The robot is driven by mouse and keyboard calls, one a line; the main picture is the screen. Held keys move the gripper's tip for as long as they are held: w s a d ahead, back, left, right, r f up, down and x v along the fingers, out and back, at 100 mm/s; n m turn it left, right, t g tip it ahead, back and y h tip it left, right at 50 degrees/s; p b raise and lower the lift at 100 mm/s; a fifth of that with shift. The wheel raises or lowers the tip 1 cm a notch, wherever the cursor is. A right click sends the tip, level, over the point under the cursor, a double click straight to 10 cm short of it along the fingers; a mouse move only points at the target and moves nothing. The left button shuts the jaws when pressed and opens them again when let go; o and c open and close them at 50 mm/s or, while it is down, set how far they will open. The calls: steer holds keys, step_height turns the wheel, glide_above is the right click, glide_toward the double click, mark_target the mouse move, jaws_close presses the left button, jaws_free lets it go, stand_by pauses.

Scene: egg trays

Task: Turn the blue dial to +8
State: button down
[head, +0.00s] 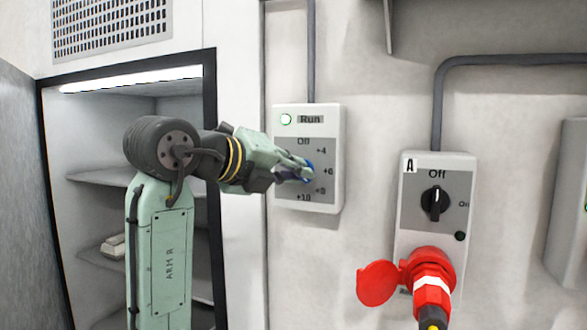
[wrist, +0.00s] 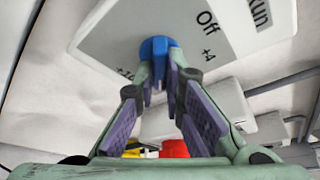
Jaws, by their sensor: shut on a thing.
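The blue dial (head: 309,168) is on a white control box (head: 335,120) with a grey face, marked Off, +4, +6, +8 and +10. My gripper (head: 300,172) reaches it from the left and covers much of it in the head view. In the wrist view the blue dial (wrist: 158,47) sits between the fingertips of my gripper (wrist: 160,78), which are shut on it. The dial's pointer is hidden, so its setting cannot be told. A green lamp (head: 286,119) shows beside the word Run.
To the right, a second box (head: 408,215) marked A has a black switch (head: 434,203) and a red plug (head: 427,275). An open fridge-like cabinet (head: 95,130) with shelves stands behind my arm. Grey conduits run up the wall.

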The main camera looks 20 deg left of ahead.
steer(key=shift+m+y, duration=0.3)
steer(key=shift+m, duration=0.1)
stand_by(0.3)
steer(key=c, duration=1.7)
jaws_free()
steer(key=v, duration=1.2)
